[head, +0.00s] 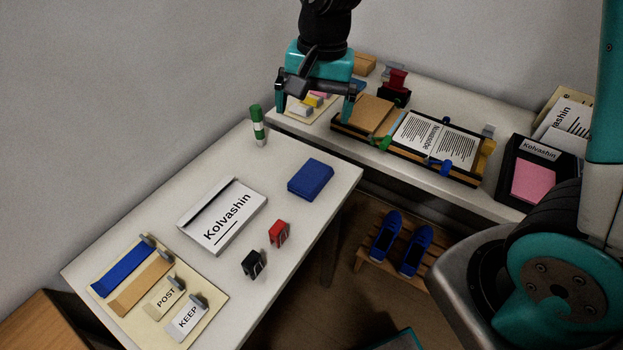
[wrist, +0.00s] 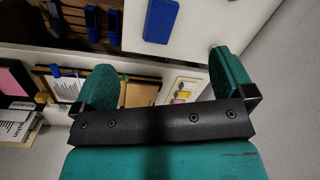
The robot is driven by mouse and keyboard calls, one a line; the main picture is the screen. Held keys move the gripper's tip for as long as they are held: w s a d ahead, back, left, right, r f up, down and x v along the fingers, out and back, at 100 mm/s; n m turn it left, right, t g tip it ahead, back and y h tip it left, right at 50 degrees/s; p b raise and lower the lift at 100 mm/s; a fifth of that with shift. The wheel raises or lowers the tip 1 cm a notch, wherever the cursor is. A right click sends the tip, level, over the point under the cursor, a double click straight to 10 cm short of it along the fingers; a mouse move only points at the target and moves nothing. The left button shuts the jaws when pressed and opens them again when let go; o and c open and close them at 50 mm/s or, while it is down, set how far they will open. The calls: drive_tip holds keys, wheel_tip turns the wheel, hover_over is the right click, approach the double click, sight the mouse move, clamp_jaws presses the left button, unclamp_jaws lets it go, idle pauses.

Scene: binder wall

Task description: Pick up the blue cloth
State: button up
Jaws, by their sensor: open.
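The blue cloth (head: 311,179) is a folded, flat block lying on the near white table, close to its right edge. In the wrist view the blue cloth (wrist: 161,20) shows at the top, beyond my fingertips. The cloth is fully visible in the head view.
A white Kolvashin box (head: 222,216), a green-capped marker (head: 257,125), a red clip (head: 279,233) and a black clip (head: 253,264) stand around the cloth. A board with labels (head: 160,290) lies front left. The far table carries an open binder (head: 435,140). Blue shoes (head: 400,243) sit on a low rack.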

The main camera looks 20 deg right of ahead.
drive_tip(key=w+d+f+m+h, duration=0.1)
drive_tip(key=w+d+f+m, duration=0.1)
drive_tip(key=w+f+m, duration=0.4)
hover_over(312, 174)
drive_tip(key=shift+n, duration=0.4)
wheel_tip(312, 174, down, 12)
wheel_tip(312, 174, down, 6)
drive_tip(key=shift+r+p, duration=0.1)
drive_tip(key=shift+p, duration=0.55)
drive_tip(key=c, duration=0.9)
